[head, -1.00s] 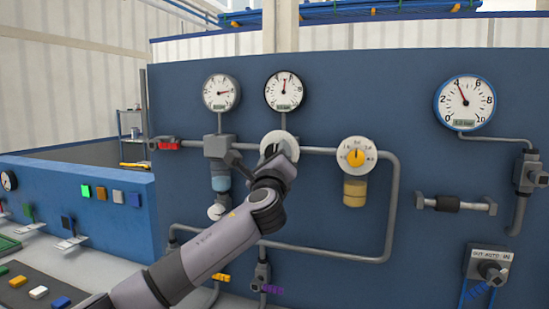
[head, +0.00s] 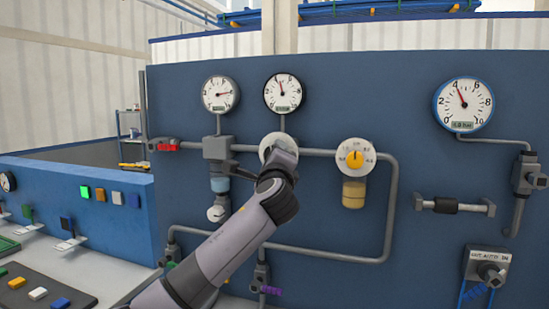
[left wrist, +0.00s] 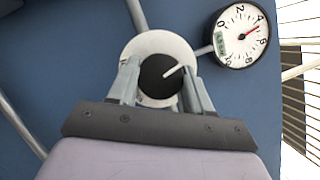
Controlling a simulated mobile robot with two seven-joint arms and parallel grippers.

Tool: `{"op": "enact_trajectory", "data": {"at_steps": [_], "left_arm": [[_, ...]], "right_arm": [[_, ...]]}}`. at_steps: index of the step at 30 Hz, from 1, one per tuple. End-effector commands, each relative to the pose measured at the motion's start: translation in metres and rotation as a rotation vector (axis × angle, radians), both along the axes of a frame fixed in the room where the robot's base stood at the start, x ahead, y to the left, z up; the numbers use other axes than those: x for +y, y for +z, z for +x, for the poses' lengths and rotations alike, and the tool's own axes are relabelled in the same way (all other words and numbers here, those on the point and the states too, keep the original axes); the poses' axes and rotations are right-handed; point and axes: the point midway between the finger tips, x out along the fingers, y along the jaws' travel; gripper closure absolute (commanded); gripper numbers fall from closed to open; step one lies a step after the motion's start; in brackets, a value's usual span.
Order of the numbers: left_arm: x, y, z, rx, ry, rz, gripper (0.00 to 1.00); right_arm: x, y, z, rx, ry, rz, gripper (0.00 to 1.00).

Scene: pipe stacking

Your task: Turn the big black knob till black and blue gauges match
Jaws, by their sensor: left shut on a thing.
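The big black knob (left wrist: 158,72) with a white pointer line sits on a round white dial (left wrist: 150,44). My left gripper (left wrist: 161,84) has a finger on each side of the knob and is shut on it. In the head view my arm hides the knob, and only part of the white dial (head: 267,143) shows. The black-rimmed gauge (head: 283,93) is above it, its needle pointing up and slightly left. It also shows in the left wrist view (left wrist: 236,38). The blue-rimmed gauge (head: 463,105) at the right has its needle up-left, near 4. My right gripper is out of view.
A grey-rimmed gauge (head: 220,94) is at the left. A white dial with a yellow knob (head: 355,157) is right of my arm. Grey pipes (head: 391,210) run across the blue panel. A blue console (head: 110,215) with buttons stands at the left.

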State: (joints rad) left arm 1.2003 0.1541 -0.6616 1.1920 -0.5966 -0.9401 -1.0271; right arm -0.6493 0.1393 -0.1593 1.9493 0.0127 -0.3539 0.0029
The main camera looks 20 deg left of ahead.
Motion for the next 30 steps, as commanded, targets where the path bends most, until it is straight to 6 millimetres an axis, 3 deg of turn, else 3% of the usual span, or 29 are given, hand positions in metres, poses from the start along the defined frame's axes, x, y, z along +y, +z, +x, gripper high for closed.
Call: {"op": "enact_trajectory", "data": {"at_steps": [5, 6, 8, 20, 30], "left_arm": [[0.001, 0.0, 0.0, -0.001, 0.002, 0.001, 0.81], [0.001, 0.0, 0.0, -0.001, 0.002, 0.001, 0.44], [0.001, 0.0, 0.0, 0.0, 0.002, 0.002, 0.25], [-0.001, -0.001, -0.003, -0.001, 0.001, 0.002, 0.25], [-0.012, -0.009, -0.036, -0.002, -0.002, 0.001, 0.25]], "right_arm": [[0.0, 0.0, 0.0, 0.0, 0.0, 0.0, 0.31], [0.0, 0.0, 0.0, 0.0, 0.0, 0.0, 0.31], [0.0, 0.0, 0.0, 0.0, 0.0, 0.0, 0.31], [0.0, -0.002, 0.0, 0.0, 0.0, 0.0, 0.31], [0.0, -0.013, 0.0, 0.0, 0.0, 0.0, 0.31]]}}
